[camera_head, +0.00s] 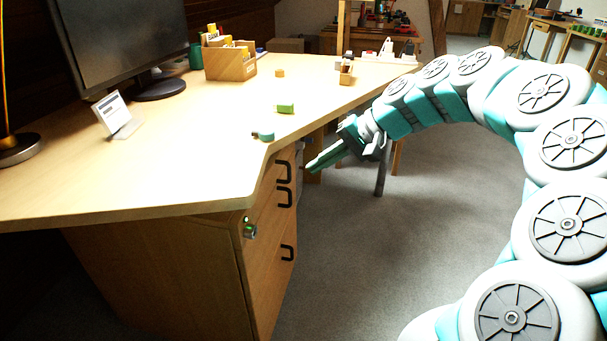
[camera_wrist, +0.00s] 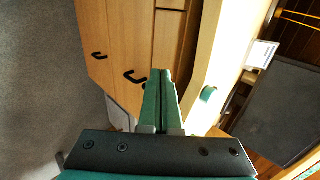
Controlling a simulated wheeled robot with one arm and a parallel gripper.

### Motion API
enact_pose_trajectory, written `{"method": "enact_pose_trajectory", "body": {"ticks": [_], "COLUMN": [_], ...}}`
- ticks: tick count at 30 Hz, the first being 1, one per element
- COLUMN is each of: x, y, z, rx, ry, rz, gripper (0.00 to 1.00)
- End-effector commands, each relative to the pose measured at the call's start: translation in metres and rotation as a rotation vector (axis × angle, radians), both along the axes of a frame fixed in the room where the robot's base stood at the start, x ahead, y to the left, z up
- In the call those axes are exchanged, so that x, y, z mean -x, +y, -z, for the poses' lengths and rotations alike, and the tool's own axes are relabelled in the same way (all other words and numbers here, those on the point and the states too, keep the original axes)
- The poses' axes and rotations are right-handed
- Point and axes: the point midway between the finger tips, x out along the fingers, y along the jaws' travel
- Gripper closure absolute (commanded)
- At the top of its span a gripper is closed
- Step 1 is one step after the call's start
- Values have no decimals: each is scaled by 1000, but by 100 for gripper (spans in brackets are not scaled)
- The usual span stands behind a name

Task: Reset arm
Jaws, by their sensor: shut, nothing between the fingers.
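My arm curves in from the right in the head view, over the open floor. My gripper (camera_head: 310,166) has green fingers and is shut and empty. It points left towards the desk's drawer front, beside the desk's edge and a little below the top. In the wrist view my gripper (camera_wrist: 163,76) shows its two fingers pressed together, with nothing between them. Behind the fingers are the wooden drawers (camera_wrist: 118,40) with black handles, turned sideways. I cannot tell the exact gap between the fingertips and the drawers.
The desk (camera_head: 190,150) fills the left. On it are a monitor (camera_head: 115,40), a small white display (camera_head: 117,115), a wooden organizer (camera_head: 230,62), a green block (camera_head: 285,108) and a teal roll (camera_head: 266,135) near the edge. Grey floor (camera_head: 420,210) is clear below my arm.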

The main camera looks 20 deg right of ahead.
Motion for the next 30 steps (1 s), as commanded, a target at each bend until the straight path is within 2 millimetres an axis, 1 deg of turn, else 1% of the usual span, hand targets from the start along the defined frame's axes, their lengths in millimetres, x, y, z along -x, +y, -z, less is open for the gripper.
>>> {"method": "enact_pose_trajectory", "body": {"ticks": [2, 4, 5, 8, 9, 11, 12, 14, 15, 17, 18, 20, 21, 24, 27, 30], "x": [3, 7, 9, 29, 41, 64, 83, 111, 130, 159, 178, 208, 226, 267, 298, 318], "y": [-3, 0, 5, 32, 48, 71, 85, 101, 109, 117, 118, 118, 116, 104, 92, 82], "z": [-3, -4, -4, 0, 4, 13, 21, 34, 43, 57, 67, 82, 91, 112, 126, 136], "rx": [0, 8, 16, 69, 103, 162, 207, 279, 324, 393, 440, 507, 548, 640, 704, 743], "ry": [2, 5, 8, 26, 38, 59, 77, 104, 122, 154, 174, 209, 231, 285, 328, 361], "rz": [-1, -13, -25, -95, -135, -201, -247, -312, -351, -403, -435, -476, -499, -540, -563, -575], "gripper": [100, 100, 100, 100, 100, 100, 100, 100, 100, 100, 100, 100, 100, 100, 100, 100]}}
